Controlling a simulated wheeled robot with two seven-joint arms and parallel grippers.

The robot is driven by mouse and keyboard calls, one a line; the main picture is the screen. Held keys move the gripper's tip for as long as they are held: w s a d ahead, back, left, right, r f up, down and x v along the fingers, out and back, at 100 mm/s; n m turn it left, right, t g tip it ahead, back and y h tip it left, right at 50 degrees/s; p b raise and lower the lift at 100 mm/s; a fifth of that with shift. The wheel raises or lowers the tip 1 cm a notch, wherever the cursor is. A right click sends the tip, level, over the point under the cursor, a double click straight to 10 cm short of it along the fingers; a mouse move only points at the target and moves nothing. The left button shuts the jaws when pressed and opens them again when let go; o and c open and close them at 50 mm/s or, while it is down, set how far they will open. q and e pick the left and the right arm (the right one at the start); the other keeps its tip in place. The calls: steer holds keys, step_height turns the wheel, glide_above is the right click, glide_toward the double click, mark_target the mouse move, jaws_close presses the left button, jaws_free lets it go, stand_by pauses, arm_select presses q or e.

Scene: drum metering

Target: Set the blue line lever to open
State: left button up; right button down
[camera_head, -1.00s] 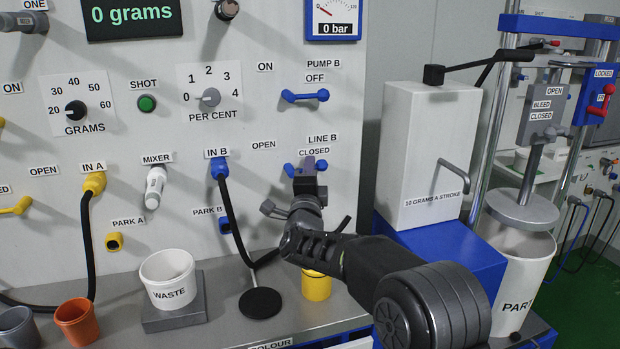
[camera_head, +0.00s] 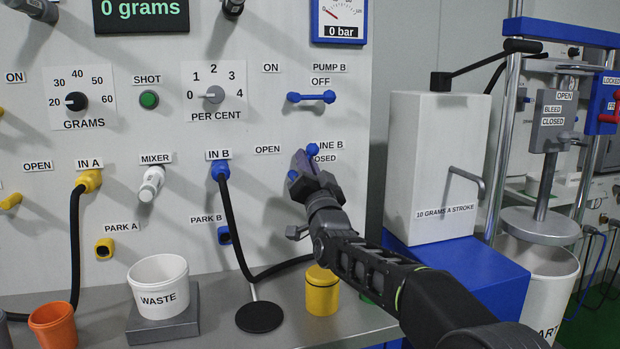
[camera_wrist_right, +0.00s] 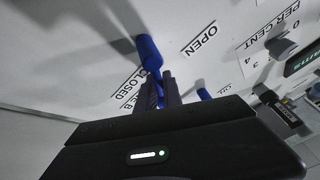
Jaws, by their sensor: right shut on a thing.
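The blue line lever (camera_head: 312,150) is on the white panel at the LINE B label, between the OPEN label (camera_head: 267,149) and the partly covered CLOSED label (camera_head: 324,158). It is tilted, its upper end leaning up and right, between lying flat and upright. My right gripper (camera_head: 304,165) is shut on it and hides its middle. In the right wrist view the fingers (camera_wrist_right: 161,90) hold the lever, and a blue end (camera_wrist_right: 150,55) shows beyond them. My left gripper is not in view.
The blue PUMP B lever (camera_head: 312,97) sits above, lying flat. The IN B plug (camera_head: 220,170) and its black hose are to the left. A yellow cup (camera_head: 321,291) and the WASTE tub (camera_head: 158,286) stand below. A white pump box (camera_head: 436,165) stands to the right.

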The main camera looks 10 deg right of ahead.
steer(key=n+y, duration=0.1)
steer(key=n, duration=0.1)
steer(key=a+n+y, duration=0.1)
steer(key=n+y, duration=0.1)
steer(key=n, duration=0.1)
steer(key=shift+a+r+n+g+b, duration=0.1)
steer(key=shift+r+n+g+b, duration=0.1)
steer(key=shift+n+g+b, duration=0.15)
steer(key=shift+a+n+g+y, duration=0.25)
steer(key=shift+n+y, duration=0.25)
steer(key=shift+n, duration=0.45)
steer(key=shift+a+n+g+y, duration=0.1)
steer(key=shift+a+n+y, duration=0.15)
steer(key=shift+n+y, duration=0.45)
steer(key=c, duration=1.5)
jaws_free()
steer(key=shift+s, duration=0.15)
steer(key=v, duration=0.7)
steer(key=shift+s+b, duration=0.3)
steer(key=shift+b, duration=0.1)
steer(key=shift+f, duration=0.1)
